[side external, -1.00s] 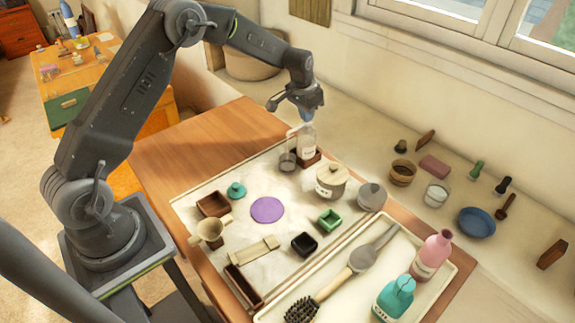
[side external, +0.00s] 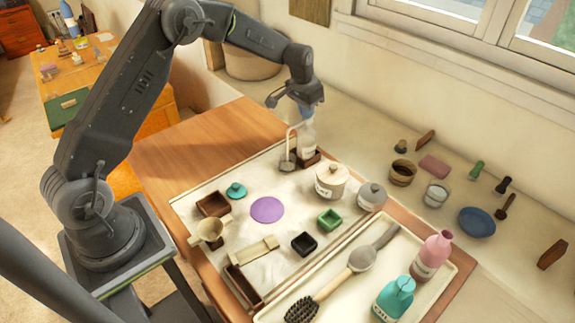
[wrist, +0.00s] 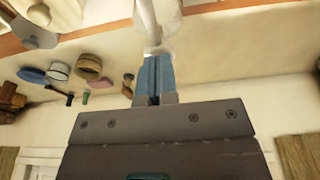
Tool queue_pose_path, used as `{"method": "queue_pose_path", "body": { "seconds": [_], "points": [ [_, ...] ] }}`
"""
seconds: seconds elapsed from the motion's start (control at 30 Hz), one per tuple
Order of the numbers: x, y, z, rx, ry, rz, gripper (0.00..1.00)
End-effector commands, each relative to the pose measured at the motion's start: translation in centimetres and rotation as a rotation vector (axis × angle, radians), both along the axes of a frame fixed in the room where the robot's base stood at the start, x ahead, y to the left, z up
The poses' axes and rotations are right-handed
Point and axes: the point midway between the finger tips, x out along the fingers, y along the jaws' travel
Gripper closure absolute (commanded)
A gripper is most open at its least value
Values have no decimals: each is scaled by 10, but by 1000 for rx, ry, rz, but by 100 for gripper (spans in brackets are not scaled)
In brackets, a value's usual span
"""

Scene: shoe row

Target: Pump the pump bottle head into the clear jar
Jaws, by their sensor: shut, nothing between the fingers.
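The clear pump bottle (side external: 307,138) stands upright in a dark brown holder (side external: 308,158) at the far side of the work mat. Its pale spout (side external: 291,135) bends left and down over the small clear jar (side external: 287,161), which looks grey. My gripper (side external: 306,112) is shut and empty, its blue fingertips pointing down right over the pump head. In the wrist view the blue fingers (wrist: 153,78) are together, with the white pump head (wrist: 155,48) at their tips. Whether they touch it I cannot tell.
A lidded cream pot (side external: 331,182) and a grey-lidded pot (side external: 371,196) stand right of the bottle. A purple disc (side external: 267,210) lies on the mat. A tray (side external: 340,285) with a brush and bottles is in front. Bare wood (side external: 190,150) lies to the left.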

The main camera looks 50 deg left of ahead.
Motion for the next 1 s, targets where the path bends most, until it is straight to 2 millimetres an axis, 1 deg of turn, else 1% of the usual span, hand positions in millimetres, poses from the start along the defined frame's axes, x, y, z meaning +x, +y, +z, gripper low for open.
{"method": "queue_pose_path", "body": {
  "seconds": [0.6, 0.87, 1.0],
  "points": [
    [-1, 0, -18, 0, 5, 0, 100],
    [-1, 0, -17, 0, 6, -1, 100],
    [-1, 0, -14, 0, 6, -1, 100]
  ]
}}
